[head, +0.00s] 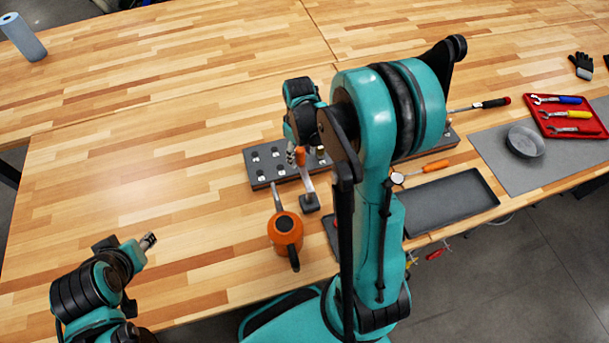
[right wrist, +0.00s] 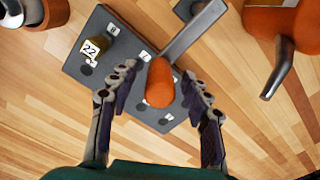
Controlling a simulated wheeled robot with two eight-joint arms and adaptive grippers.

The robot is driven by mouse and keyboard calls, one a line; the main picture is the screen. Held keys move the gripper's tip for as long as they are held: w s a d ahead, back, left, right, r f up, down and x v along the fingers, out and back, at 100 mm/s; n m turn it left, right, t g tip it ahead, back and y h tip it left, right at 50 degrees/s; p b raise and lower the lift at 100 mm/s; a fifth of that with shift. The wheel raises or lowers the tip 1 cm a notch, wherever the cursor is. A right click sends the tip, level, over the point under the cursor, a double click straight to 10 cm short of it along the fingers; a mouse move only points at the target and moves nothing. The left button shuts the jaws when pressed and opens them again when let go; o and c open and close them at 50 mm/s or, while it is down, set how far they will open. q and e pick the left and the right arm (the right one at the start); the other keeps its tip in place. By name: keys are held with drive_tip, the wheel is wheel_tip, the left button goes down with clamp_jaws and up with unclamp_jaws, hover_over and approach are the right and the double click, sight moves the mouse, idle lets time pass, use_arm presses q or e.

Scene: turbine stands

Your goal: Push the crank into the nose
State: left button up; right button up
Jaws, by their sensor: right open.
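The crank has an orange handle (right wrist: 160,82) and a flat grey arm (right wrist: 192,36). In the head view its handle (head: 301,156) shows just below my right gripper (head: 303,153). The arm runs down to a small dark block (head: 310,203); I cannot tell if it is seated there or if this block is the nose. In the right wrist view my right gripper (right wrist: 160,76) is open, with a finger on each side of the handle and gaps visible. My left gripper (head: 148,241) is at lower left, away from the crank; its jaw opening is unclear.
A grey slotted board (head: 262,180) lies behind the crank, with a plug by label 22 (right wrist: 91,50). An orange can (head: 285,232) stands close by at front left. A dark tray (head: 452,203), a bowl (head: 526,141) and a red tool tray (head: 565,116) lie right.

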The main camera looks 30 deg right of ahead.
drive_tip(key=shift+c, duration=0.3)
clamp_jaws()
drive_tip(key=shift+r+p, duration=0.5)
drive_tip(key=shift+r, duration=0.15)
drive_tip(key=shift+r+p, duration=1.45)
drive_tip(key=shift+r, duration=0.75)
drive_tip(key=shift+f, duration=0.1)
